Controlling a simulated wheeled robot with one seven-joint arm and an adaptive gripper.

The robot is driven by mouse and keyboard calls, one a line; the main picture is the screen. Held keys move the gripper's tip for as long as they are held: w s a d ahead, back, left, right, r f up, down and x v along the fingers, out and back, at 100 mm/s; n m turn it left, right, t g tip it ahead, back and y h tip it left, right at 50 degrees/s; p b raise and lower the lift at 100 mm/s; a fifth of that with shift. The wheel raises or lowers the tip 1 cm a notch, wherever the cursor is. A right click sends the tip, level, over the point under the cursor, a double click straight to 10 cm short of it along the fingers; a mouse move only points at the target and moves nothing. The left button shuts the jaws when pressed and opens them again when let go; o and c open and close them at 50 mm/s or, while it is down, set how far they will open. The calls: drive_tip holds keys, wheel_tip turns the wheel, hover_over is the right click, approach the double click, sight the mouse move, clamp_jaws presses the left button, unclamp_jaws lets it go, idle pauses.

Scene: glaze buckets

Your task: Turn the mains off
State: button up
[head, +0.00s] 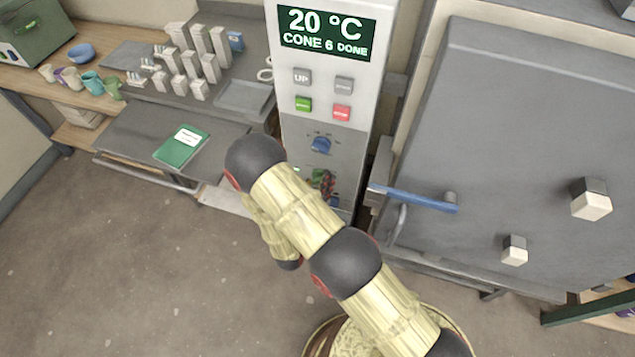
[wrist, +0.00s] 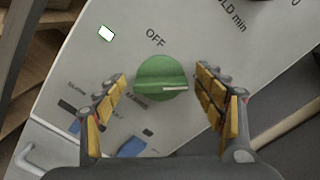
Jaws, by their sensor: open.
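The green mains knob (wrist: 160,70) sits on the grey control panel in the wrist view, with a white pointer line toward the picture's right. The word OFF is printed just above and left of it, and a label reading roughly MAINS is below left. My gripper (wrist: 161,82) is open, with one yellow-padded finger on each side of the knob and visible gaps between. In the head view my gripper (head: 324,183) is at the lower part of the controller column, small and partly hidden by my arm, and the green knob is hard to make out there.
A blue knob (head: 321,145) is higher on the panel; another blue part (wrist: 131,147) is close below the green knob. The display (head: 327,33) reads 20 °C, CONE 6 DONE. The kiln door (head: 520,130) with a blue handle (head: 415,198) stands right.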

drive_tip(key=c, duration=0.3)
drive_tip(key=c, duration=0.7)
drive_tip(key=shift+c, duration=0.8)
drive_tip(key=shift+n, duration=0.3)
drive_tip(key=n+p, duration=0.2)
drive_tip(key=n, duration=0.1)
drive_tip(key=shift+a+n, duration=0.1)
drive_tip(key=shift+n, duration=0.2)
drive_tip(key=n+p, duration=0.2)
drive_tip(key=n, duration=0.2)
drive_tip(key=shift+f+n, duration=0.1)
drive_tip(key=shift+n, duration=0.2)
drive_tip(key=n+p, duration=0.1)
drive_tip(key=n, duration=0.3)
drive_tip(key=shift+f+n, duration=0.1)
drive_tip(key=shift+n, duration=0.2)
drive_tip(key=shift+f+n+p, duration=0.15)
drive_tip(key=shift+n+p, duration=0.2)
drive_tip(key=shift+n, duration=1.85)
